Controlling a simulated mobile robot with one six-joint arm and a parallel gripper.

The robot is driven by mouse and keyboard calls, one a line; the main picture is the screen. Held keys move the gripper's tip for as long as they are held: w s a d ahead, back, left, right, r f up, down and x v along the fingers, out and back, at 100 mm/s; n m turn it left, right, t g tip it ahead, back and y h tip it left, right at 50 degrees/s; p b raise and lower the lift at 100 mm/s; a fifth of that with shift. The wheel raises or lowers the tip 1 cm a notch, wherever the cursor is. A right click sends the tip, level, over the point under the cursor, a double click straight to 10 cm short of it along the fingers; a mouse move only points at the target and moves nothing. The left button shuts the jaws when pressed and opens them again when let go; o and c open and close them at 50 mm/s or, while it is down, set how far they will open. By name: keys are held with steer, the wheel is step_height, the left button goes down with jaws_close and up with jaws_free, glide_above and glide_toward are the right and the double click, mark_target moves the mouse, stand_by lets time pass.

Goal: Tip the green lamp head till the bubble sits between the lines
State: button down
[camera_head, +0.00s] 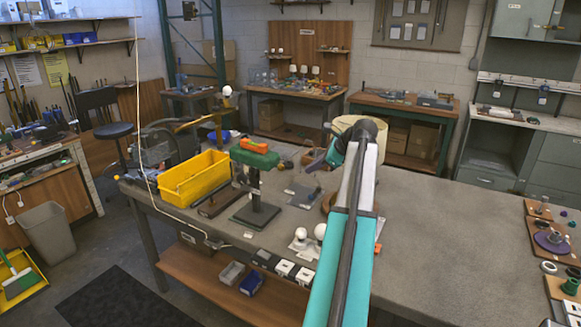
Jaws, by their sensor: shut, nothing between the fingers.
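The green lamp head (250,157) sits on top of a dark post (256,190) with a square black base (256,215), on the grey workbench (450,235). An orange piece (253,145) lies on top of the head, perhaps the level. The bubble and its lines are too small to make out. My arm reaches in from the bottom and bends at a dark joint right of the lamp. My gripper (312,166) is small and partly hidden beyond the arm. It looks shut and empty, to the right of the lamp head and apart from it.
A yellow bin (195,178) stands left of the lamp. White round bulbs (320,231) stand near the front edge, beside my arm. A cream lampshade (345,124) is partly behind my arm. Boards with small parts (548,238) lie at the right.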

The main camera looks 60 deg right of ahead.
stand_by(0.4)
steer(key=w+a+f+p, duration=0.1)
steer(key=w+f+p, duration=0.2)
steer(key=w, duration=0.5)
steer(key=shift+w+f+p, duration=0.25)
steer(key=shift+w+p, duration=0.15)
steer(key=shift+p, duration=0.35)
steer(key=shift+w+a+r+p, duration=0.2)
steer(key=shift+w+r+p, duration=0.1)
steer(key=shift+r+p, duration=0.35)
steer(key=shift+r, duration=0.1)
